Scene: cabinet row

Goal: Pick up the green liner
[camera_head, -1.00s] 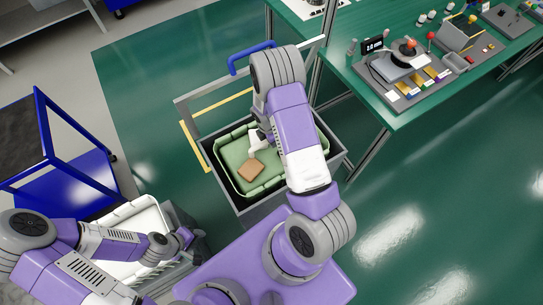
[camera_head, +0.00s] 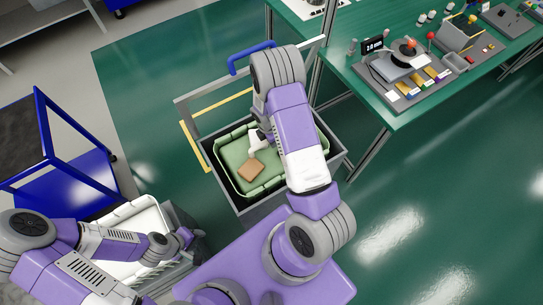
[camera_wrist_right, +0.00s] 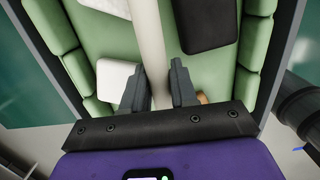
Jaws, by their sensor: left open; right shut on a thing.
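The green liner (camera_head: 231,154), a tub with a ribbed rim, sits inside a grey open-topped cart bin (camera_head: 246,216) in the middle of the head view. It also fills the background of the right wrist view (camera_wrist_right: 62,43). My right gripper (camera_wrist_right: 158,88) is over the liner, its fingers shut on a pale bar (camera_wrist_right: 147,30) that crosses above the liner. Whether the bar joins the liner's rim is hidden. In the head view my right arm covers this gripper. My left gripper (camera_head: 186,236) is open and empty beside a white-lined bin (camera_head: 146,219).
Inside the liner lie a brown block (camera_head: 251,169), a black block (camera_wrist_right: 208,25) and a white block (camera_wrist_right: 117,75). The cart has a blue handle (camera_head: 238,64). A blue trolley (camera_head: 75,180) stands left, a green workbench (camera_head: 400,112) right. Green floor is clear at right.

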